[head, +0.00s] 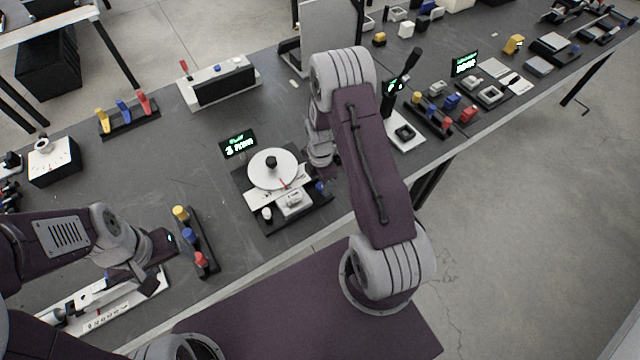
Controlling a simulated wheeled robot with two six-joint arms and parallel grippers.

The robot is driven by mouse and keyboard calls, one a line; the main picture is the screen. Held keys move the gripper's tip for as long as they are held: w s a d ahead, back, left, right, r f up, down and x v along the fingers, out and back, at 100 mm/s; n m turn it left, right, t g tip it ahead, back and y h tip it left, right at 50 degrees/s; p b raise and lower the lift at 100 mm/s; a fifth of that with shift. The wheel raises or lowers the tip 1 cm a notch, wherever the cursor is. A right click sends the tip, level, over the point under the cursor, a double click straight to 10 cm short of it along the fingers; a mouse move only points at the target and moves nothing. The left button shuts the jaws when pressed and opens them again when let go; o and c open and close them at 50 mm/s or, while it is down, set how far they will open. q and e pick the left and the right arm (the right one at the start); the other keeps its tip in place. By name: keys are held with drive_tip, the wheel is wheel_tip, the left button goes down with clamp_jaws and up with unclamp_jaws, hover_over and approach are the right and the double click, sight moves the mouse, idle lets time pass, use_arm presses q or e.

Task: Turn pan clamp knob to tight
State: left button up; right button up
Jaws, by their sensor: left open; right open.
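A device with a round white disc (258,180) and a black knob (271,162) on top stands on a dark base (262,222) at the middle of the bench. A red mark shows near the disc's front edge. A small blue part (322,188) is at the base's right side; I cannot tell if it is the clamp knob. My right gripper (321,178) is just right of the disc, open, its fingers mostly hidden by my arm. My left gripper (148,277) is open, low at the left over a white scaled rail (105,308), apart from the disc device.
A small display (239,145) with green text stands behind the disc. A rack with yellow, blue and red knobs (190,238) is to its left. A white box with a red lever (220,82) is behind. Clear bench lies between them. A black lever device (405,130) is right.

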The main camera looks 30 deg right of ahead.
drive_tip(key=shift+w+d+f, duration=0.1)
drive_tip(key=shift+d+f, duration=0.05)
drive_tip(key=shift+f, duration=0.45)
drive_tip(key=shift+d+f, duration=0.15)
drive_tip(key=shift+f, duration=0.4)
drive_tip(key=shift+a+r, duration=0.1)
drive_tip(key=shift+a, duration=0.05)
clamp_jaws()
use_arm(q)
drive_tip(key=shift+d+r, duration=0.15)
